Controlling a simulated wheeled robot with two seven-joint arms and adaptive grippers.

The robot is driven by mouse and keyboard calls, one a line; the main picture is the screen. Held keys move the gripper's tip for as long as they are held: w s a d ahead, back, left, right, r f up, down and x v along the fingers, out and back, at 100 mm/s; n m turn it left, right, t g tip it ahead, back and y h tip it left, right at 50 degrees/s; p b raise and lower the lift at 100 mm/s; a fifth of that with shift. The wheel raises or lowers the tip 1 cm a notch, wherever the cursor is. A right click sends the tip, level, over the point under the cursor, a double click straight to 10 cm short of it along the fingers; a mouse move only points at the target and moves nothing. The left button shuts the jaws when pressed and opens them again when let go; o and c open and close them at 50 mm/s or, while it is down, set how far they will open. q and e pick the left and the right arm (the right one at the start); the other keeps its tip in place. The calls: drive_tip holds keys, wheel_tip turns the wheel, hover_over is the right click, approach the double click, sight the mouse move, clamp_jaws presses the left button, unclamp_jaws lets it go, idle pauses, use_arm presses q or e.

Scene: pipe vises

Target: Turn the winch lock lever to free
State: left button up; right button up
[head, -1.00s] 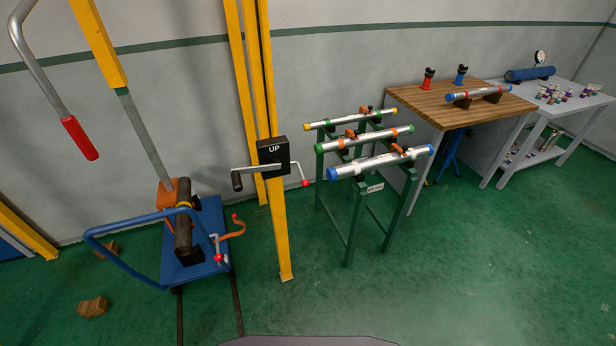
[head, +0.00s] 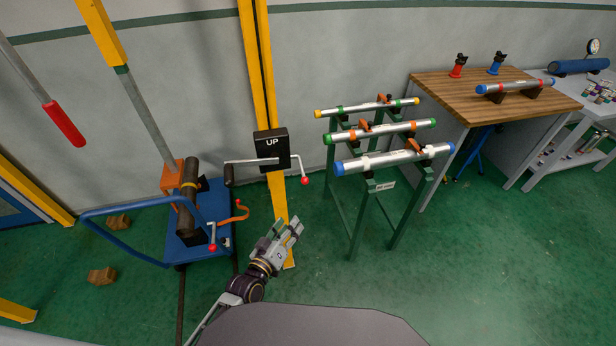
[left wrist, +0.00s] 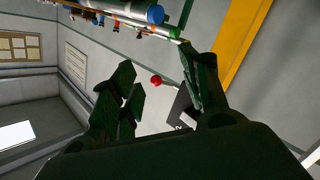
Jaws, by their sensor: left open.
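The winch is a black box marked UP (head: 270,149) on a yellow post (head: 279,207). A crank with a dark grip (head: 229,175) reaches out to its left. A bent silver lever with a red ball knob (head: 305,181) hangs at its right side. My left gripper (head: 291,228) is open and empty, below the winch and in front of the post's lower part. In the left wrist view the red knob (left wrist: 156,80) shows between the open fingers (left wrist: 158,88), some distance beyond them. The black box (left wrist: 184,107) is partly hidden by the right finger. My right gripper is not in view.
A blue cart (head: 205,240) with a dark pipe (head: 189,195) stands left of the post. A green rack (head: 352,215) with silver pipes stands to the right. A wooden bench (head: 440,95) is farther right. The green floor at front right is clear.

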sight(305, 181)
use_arm(q)
drive_tip(key=shift+w+r+n+t, duration=0.35)
drive_tip(key=shift+r+n, duration=0.2)
drive_tip(key=shift+r, duration=0.4)
drive_tip(key=shift+w+r+n+t, duration=0.3)
drive_tip(key=shift+r+n, duration=0.2)
drive_tip(key=shift+r, duration=0.4)
drive_tip(key=shift+w+r+n+t, duration=0.25)
drive_tip(key=shift+w+r+n, duration=0.25)
drive_tip(key=shift+r, duration=0.45)
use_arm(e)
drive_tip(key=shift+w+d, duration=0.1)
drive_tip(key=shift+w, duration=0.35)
use_arm(q)
drive_tip(key=shift+p+x, duration=0.85)
drive_tip(key=shift+x, duration=5.8)
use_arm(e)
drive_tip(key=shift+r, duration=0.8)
use_arm(q)
drive_tip(key=shift+f, duration=0.15)
clamp_jaws()
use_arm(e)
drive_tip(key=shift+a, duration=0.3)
